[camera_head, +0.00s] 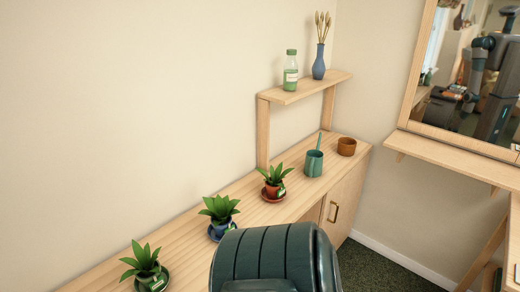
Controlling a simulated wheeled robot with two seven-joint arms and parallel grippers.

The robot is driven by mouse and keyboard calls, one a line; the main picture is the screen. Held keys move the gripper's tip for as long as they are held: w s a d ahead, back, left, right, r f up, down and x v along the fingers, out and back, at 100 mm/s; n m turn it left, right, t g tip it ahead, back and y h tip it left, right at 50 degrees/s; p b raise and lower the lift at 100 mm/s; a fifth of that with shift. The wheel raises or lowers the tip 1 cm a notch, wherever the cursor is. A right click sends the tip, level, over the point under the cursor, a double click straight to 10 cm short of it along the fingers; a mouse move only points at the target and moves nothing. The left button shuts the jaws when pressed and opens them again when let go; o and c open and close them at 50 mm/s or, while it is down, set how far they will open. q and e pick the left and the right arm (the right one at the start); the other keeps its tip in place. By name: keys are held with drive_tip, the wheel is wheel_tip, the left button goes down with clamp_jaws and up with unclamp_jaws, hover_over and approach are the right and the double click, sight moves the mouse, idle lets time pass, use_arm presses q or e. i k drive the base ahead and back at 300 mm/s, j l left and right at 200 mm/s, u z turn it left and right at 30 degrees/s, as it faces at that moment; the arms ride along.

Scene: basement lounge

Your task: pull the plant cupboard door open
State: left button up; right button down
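The wooden plant cupboard (245,190) runs along the wall with potted plants on its top. Its door (350,198) at the right end of the front looks closed. An upright brass handle (334,212) sits near that door's left edge. The front further left is mostly hidden behind a dark rounded shape at the bottom centre. Neither of my grippers shows directly in the head view.
Several potted plants (219,208), a green watering can (314,162) and a brown pot (346,146) stand on top. A raised shelf (305,88) holds a bottle and a vase. Right are a mirror (420,60), a wall ledge (450,152) and open carpet (375,268).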

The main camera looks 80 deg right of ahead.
sight(340, 205)
drive_tip(key=z, duration=3.35)
